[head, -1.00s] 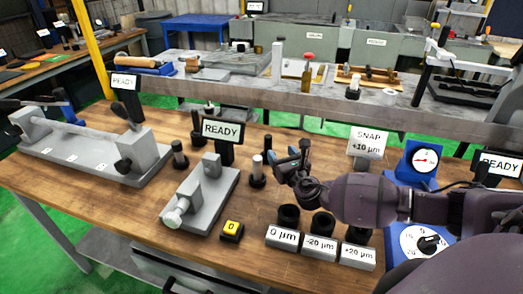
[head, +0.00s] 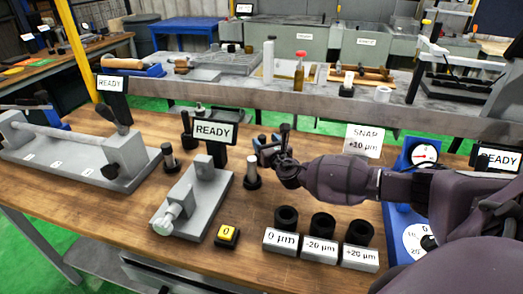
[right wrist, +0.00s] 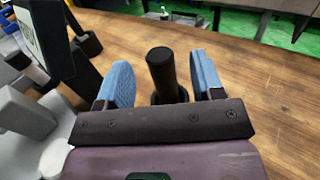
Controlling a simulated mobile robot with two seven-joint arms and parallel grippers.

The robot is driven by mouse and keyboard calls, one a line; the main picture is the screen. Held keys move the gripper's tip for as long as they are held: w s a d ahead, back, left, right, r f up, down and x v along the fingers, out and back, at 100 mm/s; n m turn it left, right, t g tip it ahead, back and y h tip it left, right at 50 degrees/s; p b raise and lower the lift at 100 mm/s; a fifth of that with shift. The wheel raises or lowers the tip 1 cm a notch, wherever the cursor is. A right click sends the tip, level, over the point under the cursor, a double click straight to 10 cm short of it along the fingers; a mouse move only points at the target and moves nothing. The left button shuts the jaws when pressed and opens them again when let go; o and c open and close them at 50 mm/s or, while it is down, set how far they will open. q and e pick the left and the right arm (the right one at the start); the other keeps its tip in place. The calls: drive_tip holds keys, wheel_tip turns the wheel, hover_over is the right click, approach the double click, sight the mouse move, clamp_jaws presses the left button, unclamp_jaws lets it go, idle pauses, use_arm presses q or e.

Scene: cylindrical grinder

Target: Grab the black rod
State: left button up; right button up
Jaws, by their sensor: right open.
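A black rod (right wrist: 161,70) stands upright between the two blue fingers of my right gripper (right wrist: 162,82) in the right wrist view. Gaps show on both sides of it, and its lower end is hidden behind the gripper body. In the head view my right gripper (head: 270,145) is open beside the READY display, with the top of the black rod (head: 285,133) showing at its fingers. My left gripper is not in view.
A grey gauge stand (head: 197,192) and the READY display (head: 214,133) are left of the gripper. Three black rings (head: 323,226) sit behind labelled blocks. Bare wood lies right of the rod in the wrist view.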

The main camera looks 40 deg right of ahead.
drive_tip(key=shift+w+d, duration=0.2)
drive_tip(key=shift+w, duration=0.8)
clamp_jaws()
